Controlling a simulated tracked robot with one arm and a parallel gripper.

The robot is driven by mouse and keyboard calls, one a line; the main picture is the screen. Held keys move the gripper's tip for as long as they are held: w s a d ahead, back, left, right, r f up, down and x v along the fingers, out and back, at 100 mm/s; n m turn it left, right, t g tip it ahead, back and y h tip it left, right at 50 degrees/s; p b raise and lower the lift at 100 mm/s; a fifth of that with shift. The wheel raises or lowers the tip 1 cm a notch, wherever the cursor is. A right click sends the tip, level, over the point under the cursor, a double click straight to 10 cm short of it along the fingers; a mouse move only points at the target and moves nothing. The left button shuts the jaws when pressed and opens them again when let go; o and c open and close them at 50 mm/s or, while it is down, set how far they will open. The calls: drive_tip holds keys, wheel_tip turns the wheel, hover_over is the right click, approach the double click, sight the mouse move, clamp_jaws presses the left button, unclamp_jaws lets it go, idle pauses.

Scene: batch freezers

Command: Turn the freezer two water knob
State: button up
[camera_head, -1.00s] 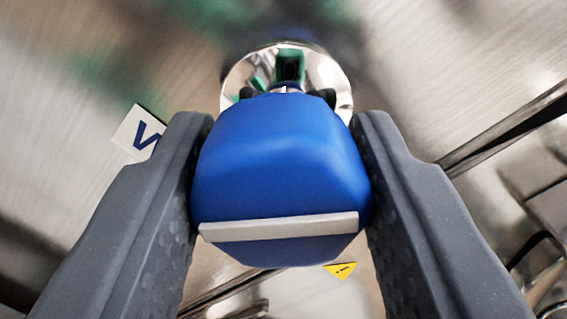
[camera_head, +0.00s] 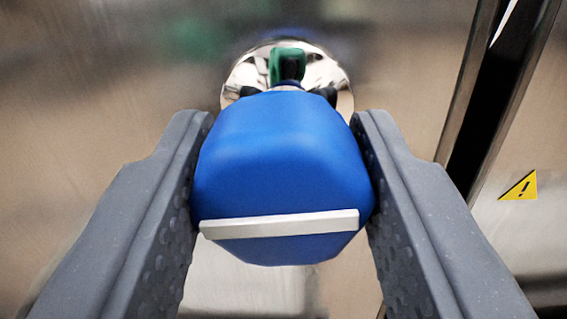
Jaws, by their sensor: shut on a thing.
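The blue water knob (camera_head: 280,165) fills the middle of the view, with a pale grey bar (camera_head: 279,225) across its lower face. Behind it is a shiny round metal base (camera_head: 331,72) against the brushed metal panel. My gripper (camera_head: 284,180) is shut on the knob, one dark grey finger on its left side and the other on its right. The part of the knob's sides under the fingers is hidden.
The brushed metal panel (camera_head: 110,80) surrounds the knob. A dark gap (camera_head: 497,95) with metal edges runs down at the right. A yellow warning triangle (camera_head: 521,188) is on the panel at the right.

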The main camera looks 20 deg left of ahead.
drive_tip(key=shift+f+m+p, duration=0.15)
drive_tip(key=shift+m+p, duration=0.15)
drive_tip(key=shift+m, duration=0.3)
drive_tip(key=o, duration=1)
drive_tip(key=shift+s, duration=0.1)
drive_tip(key=shift+s+d, duration=0.1)
drive_tip(key=shift+s, duration=0.15)
drive_tip(key=v, duration=1.3)
drive_tip(key=shift+s, duration=0.1)
